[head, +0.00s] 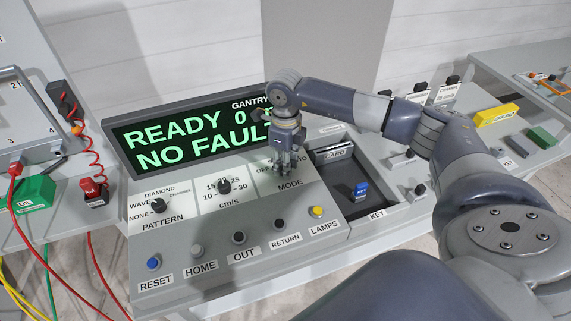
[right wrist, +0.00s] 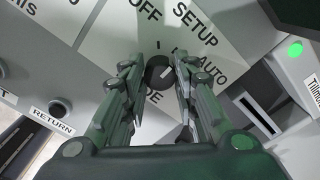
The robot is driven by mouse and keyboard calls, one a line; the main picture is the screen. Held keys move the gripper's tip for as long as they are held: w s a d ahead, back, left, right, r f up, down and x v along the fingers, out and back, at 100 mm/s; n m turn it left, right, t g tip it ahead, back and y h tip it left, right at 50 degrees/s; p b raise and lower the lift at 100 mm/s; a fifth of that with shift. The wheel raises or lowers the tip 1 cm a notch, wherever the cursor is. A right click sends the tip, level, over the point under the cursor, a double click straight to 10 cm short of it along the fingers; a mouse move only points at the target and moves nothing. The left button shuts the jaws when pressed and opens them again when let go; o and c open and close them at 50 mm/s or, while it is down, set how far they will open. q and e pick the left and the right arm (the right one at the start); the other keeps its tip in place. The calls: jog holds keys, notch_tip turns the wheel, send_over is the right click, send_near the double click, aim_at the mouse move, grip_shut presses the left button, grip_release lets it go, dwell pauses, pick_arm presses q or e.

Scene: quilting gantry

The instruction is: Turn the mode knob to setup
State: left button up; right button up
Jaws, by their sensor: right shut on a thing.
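The mode knob (right wrist: 157,75) is a dark round knob with a white pointer line, on the light panel between the OFF, SETUP and AUTO labels. In the right wrist view its pointer slants up and right, toward the AUTO side; whether it sits exactly on a mark is hard to tell. My right gripper (right wrist: 158,65) is shut on the knob, one finger on each side. In the head view the right gripper (head: 287,165) points down above the MODE label and hides the knob. My left gripper is not in view.
The display (head: 185,130) reads READY and NO FAUL, its right end covered by my arm. The speed knob (head: 224,186) and pattern knob (head: 158,205) are to the left. A row of buttons (head: 238,238) runs in front. A blue key (head: 361,189) stands right.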

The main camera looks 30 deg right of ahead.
dwell(0.3)
jog(key=o, duration=1)
jog(key=shift+o, duration=0.2)
jog(key=shift+r, duration=0.15)
notch_tip(320, 180, up, 12)
jog(key=shift+f, duration=0.2)
